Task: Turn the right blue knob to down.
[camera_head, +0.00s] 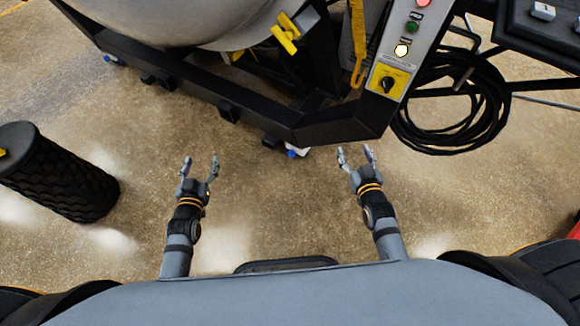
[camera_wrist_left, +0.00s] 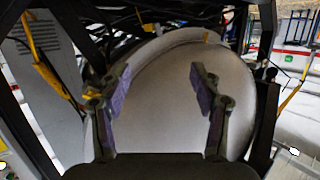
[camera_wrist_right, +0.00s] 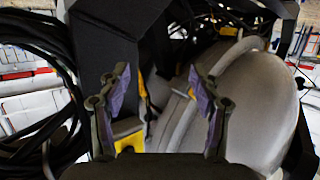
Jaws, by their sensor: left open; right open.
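A black rotary knob (camera_head: 388,84) on a yellow plate (camera_head: 379,75) sits low on the slanted control panel (camera_head: 413,38) in the head view. Small blue parts show low at the frame, one (camera_head: 292,154) near my right gripper and one (camera_head: 108,58) at the far left. My right gripper (camera_head: 355,155) is open and empty, below and left of the control panel in the picture. My left gripper (camera_head: 201,165) is open and empty in front of the furnace, apart from everything.
The grey furnace vessel (camera_head: 190,18) rests in a black frame (camera_head: 215,92) with a yellow handle (camera_head: 285,34). A coiled black cable (camera_head: 455,130) hangs right of the panel. The floor between is clear.

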